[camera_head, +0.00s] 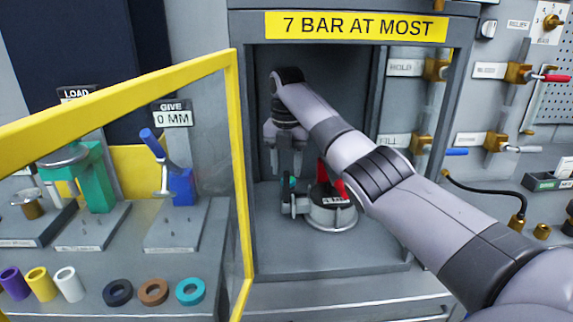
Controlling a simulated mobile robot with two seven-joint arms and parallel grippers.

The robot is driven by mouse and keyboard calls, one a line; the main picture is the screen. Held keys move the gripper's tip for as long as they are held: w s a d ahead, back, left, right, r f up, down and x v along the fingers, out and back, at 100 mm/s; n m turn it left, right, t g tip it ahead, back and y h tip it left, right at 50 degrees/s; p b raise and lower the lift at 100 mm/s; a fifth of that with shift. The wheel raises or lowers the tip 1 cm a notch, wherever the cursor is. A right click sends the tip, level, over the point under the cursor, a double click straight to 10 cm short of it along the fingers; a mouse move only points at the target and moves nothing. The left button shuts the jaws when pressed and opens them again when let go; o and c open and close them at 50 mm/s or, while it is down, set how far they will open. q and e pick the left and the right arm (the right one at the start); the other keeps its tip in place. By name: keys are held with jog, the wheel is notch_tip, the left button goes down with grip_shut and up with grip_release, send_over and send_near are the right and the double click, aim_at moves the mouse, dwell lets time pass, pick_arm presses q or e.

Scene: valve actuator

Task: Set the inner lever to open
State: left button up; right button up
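The valve actuator (330,213) sits on the floor of the grey cabinet, a round pale base with a small label too small to read. A red part (323,172), probably the inner lever, rises from it, and my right forearm partly hides it. A small teal piece (291,183) shows at its left. My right gripper (285,168) reaches into the cabinet from the right and points down, left of the red part and above the actuator's left side. Its fingers look apart with nothing between them. Contact with the actuator cannot be told. My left gripper is out of view.
The cabinet (412,262) bears a yellow "7 BAR AT MOST" sign (356,25). Its yellow-framed clear door (240,165) stands open at left. Clamps and several rings lie behind the door. Valves with a red handle (557,78) and blue handle (456,152) are at right.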

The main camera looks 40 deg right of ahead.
jog(key=shift+s+r, duration=0.15)
jog(key=shift+r, duration=3.45)
